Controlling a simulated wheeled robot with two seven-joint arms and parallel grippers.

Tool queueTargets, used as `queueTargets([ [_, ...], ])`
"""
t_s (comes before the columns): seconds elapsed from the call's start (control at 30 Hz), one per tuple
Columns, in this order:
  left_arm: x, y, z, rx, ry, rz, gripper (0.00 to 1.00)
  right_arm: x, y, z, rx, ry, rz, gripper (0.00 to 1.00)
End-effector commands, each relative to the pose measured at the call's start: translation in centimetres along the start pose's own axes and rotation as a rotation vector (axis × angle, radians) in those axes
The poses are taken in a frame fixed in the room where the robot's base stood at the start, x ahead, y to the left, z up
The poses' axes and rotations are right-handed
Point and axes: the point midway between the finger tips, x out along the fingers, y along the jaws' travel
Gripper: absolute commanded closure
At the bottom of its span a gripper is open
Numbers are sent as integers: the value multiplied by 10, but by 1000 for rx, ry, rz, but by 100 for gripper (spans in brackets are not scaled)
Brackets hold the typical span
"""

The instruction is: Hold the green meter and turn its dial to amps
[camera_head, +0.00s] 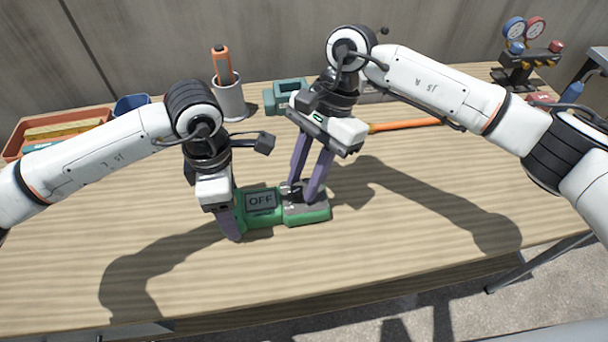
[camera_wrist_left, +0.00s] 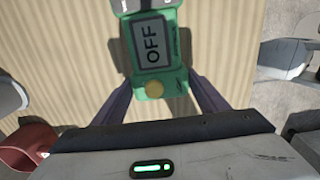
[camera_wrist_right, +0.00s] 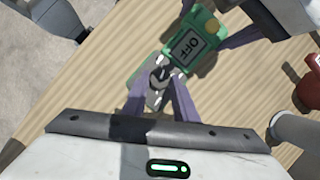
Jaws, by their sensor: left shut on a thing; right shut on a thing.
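The green meter (camera_head: 310,216) lies on the wooden table, its screen (camera_head: 261,201) reading OFF. My left gripper (camera_head: 230,222) is shut on the meter's left end, one finger on each side; in the left wrist view the meter (camera_wrist_left: 167,78) sits between the purple fingers, a round yellow spot near them. My right gripper (camera_head: 302,190) points down at the meter's right part and is shut on the dial (camera_wrist_right: 159,77), which shows between its fingertips in the right wrist view. The fingers partly hide the dial in the head view.
A grey cup (camera_head: 231,101) with an orange-handled tool stands behind. An orange tray (camera_head: 32,138) and blue bin (camera_head: 131,103) are at the back left. An orange rod (camera_head: 405,125) lies behind my right gripper. A gauge set (camera_head: 526,64) stands back right. The table's front is clear.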

Motion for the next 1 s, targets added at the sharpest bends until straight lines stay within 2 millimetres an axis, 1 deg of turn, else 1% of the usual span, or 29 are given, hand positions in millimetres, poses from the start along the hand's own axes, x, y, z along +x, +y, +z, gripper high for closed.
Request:
queueTargets([
  [1.0, -1, 0, 0, 1, 0, 0, 70, 2, 10, 5, 880, 0, -366, 97],
])
